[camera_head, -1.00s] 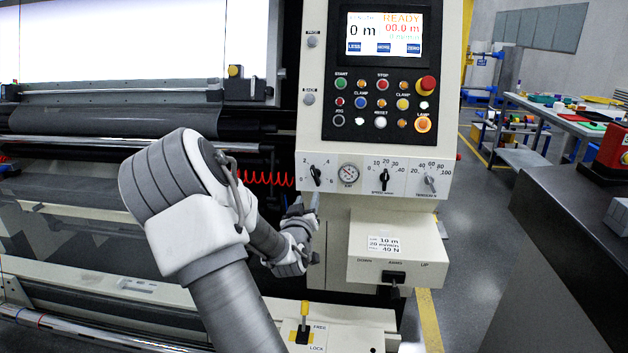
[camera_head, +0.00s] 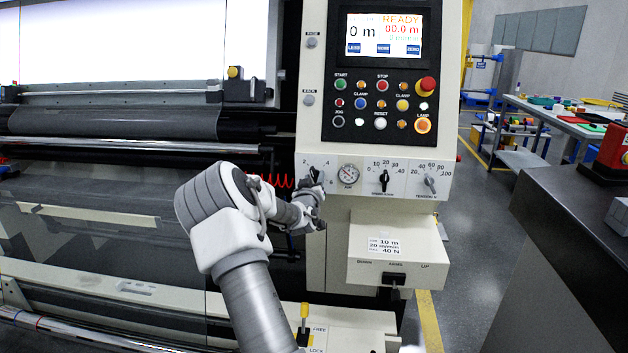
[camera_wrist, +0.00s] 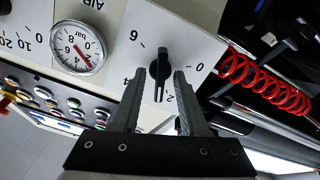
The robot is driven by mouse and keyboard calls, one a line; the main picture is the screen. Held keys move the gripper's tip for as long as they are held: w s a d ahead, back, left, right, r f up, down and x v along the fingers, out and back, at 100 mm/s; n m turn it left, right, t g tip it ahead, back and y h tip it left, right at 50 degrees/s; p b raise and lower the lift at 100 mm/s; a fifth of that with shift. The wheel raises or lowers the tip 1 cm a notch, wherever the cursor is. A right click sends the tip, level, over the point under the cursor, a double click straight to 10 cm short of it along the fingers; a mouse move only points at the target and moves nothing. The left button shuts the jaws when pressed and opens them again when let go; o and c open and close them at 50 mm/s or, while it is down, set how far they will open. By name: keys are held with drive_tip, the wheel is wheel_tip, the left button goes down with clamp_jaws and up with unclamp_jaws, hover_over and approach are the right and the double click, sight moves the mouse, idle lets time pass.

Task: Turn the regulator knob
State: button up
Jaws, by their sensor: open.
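The regulator knob is a small black knob with a bar-shaped grip on a white dial plate marked 0 to 6. In the wrist view the knob (camera_wrist: 162,64) sits just beyond my fingertips, its grip lined up between them. In the head view the knob (camera_head: 316,174) is partly hidden by my gripper (camera_head: 317,196). My gripper (camera_wrist: 163,76) is open, with a finger on each side of the knob's grip and visible gaps. I cannot tell whether the tips reach around it in depth. The knob's pointer lies near the 2.
A round AIR pressure gauge (camera_head: 349,174) is right of the knob, followed by a speed knob (camera_head: 384,180) and a tension knob (camera_head: 430,184). A red coiled hose (camera_wrist: 262,84) hangs close beside the dial plate. A white box (camera_head: 397,254) juts out below.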

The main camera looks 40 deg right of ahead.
drive_tip(key=shift+d, duration=0.1)
clamp_jaws()
drive_tip(key=shift+f+m+b, duration=0.15)
drive_tip(key=shift+m+b, duration=0.15)
drive_tip(key=shift+b, duration=0.15)
drive_tip(key=m+b, duration=0.1)
drive_tip(key=b, duration=0.1)
drive_tip(key=shift+f+m+b, duration=0.15)
drive_tip(key=shift+m+b, duration=0.15)
drive_tip(key=shift+b, duration=0.05)
drive_tip(key=m+b, duration=0.3)
drive_tip(key=b, duration=0.1)
drive_tip(key=shift+m+b, duration=0.3)
drive_tip(key=shift+b, duration=0.1)
drive_tip(key=m+b, duration=0.3)
drive_tip(key=b, duration=0.1)
drive_tip(key=shift+r+m+b, duration=0.2)
drive_tip(key=shift+m+b, duration=1.2)
drive_tip(key=shift+m, duration=0.1)
